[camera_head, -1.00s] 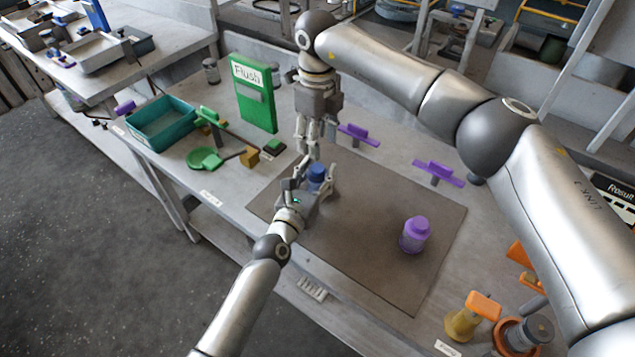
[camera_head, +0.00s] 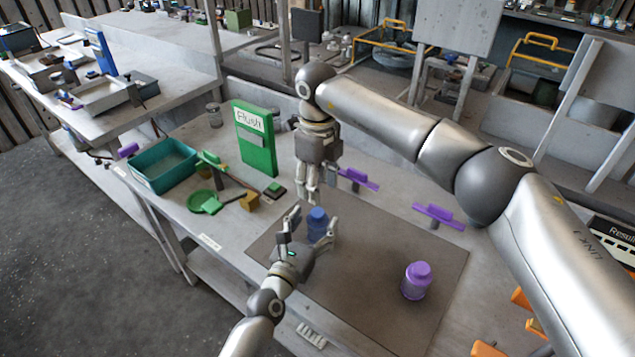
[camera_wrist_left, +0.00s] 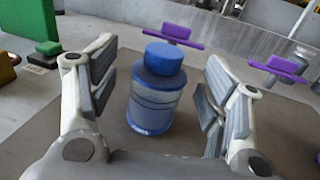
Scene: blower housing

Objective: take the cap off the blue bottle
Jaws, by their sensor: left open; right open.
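The blue bottle (camera_head: 316,229) stands upright on the brown mat (camera_head: 375,290), with its blue cap (camera_head: 317,214) on top. In the left wrist view the bottle (camera_wrist_left: 155,105) and its cap (camera_wrist_left: 164,58) stand between the spread fingers. My left gripper (camera_head: 308,226) is open around the bottle, and gaps show on both sides of it in the left wrist view (camera_wrist_left: 158,98). My right gripper (camera_head: 312,196) points down, above and behind the bottle in the head view, clear of the cap. Its fingers are close together in the picture but hold nothing visible.
A purple bottle (camera_head: 416,282) stands on the mat to the right. A green "Flush" box (camera_head: 255,140), a teal tray (camera_head: 163,166) and a green dish (camera_head: 204,201) are at left. Purple handles (camera_head: 358,178) (camera_head: 438,215) stand behind the mat. The mat's front is clear.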

